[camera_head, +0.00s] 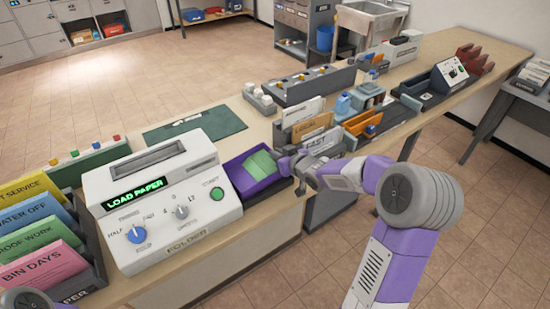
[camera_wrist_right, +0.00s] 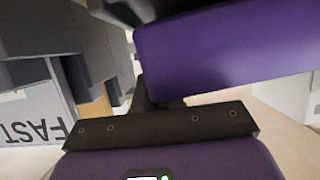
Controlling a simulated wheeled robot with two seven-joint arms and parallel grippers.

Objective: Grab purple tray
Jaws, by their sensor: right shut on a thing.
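The purple tray (camera_head: 239,179) sits on the counter just right of the white folder machine, with a green sheet or pad (camera_head: 261,163) lying in it. My right gripper (camera_head: 291,166) is at the tray's right edge and is shut on it. In the right wrist view, the tray's smooth purple wall (camera_wrist_right: 225,50) fills the upper right, close against the dark gripper parts. The exact contact of the fingertips is partly hidden. My left gripper is out of view; only a piece of my left arm shows at the bottom left corner.
The folder machine (camera_head: 160,205), reading "LOAD PAPER", stands close left of the tray. Paper holders (camera_head: 310,118) stand just behind my right gripper. A dark green mat (camera_head: 195,130) lies behind the machine. Coloured paper slots (camera_head: 45,240) are at the far left.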

